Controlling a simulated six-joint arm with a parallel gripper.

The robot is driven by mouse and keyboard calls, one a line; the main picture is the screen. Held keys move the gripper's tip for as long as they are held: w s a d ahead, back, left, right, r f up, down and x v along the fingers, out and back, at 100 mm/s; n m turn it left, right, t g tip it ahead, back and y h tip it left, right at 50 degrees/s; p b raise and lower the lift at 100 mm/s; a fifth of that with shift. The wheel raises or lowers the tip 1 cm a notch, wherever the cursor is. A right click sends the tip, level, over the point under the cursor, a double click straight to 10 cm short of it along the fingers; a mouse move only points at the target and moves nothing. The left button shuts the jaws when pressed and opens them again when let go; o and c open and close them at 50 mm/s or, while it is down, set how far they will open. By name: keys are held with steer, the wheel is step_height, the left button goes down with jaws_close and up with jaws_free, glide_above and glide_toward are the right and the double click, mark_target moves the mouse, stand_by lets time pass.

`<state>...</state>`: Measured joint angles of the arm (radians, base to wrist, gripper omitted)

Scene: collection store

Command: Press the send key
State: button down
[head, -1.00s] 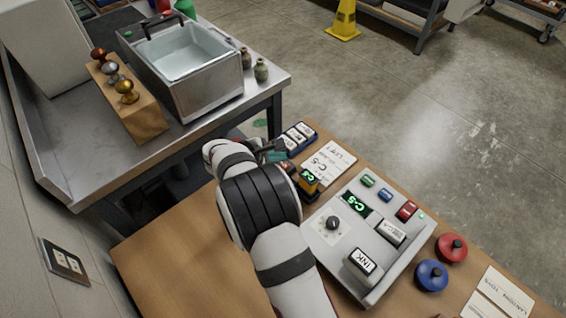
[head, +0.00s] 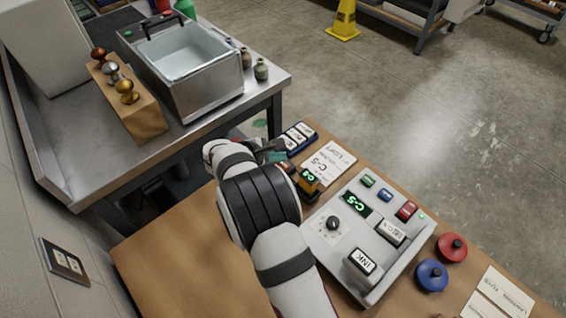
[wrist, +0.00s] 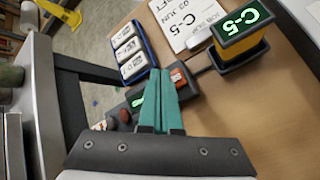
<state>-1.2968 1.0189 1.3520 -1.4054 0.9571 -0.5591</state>
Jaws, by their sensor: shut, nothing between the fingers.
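My gripper (head: 274,154) is shut and empty, its teal fingers (wrist: 155,85) pointing down over a small dark control box. In the wrist view, an orange-red key (wrist: 179,77) shows on that box just right of the fingertips, and a green lit strip (wrist: 137,103) and a dark red round button (wrist: 124,115) show to their left. The fingers hide part of the box. I cannot read a send label on any key, and cannot tell whether the fingertips touch the box. In the head view, the arm hides most of it.
A yellow device with a C-5 display (wrist: 245,25) stands right of the box; a blue tray of white labelled blocks (wrist: 127,52) and a C-5 card (wrist: 185,20) lie beyond. A grey console (head: 335,255) stands nearer. A metal bench (head: 75,150) is at left.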

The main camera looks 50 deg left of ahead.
steer(key=shift+f, duration=0.4)
steer(key=shift+f, duration=0.45)
stand_by(0.5)
steer(key=shift+r, duration=0.9)
steer(key=shift+r, duration=2.5)
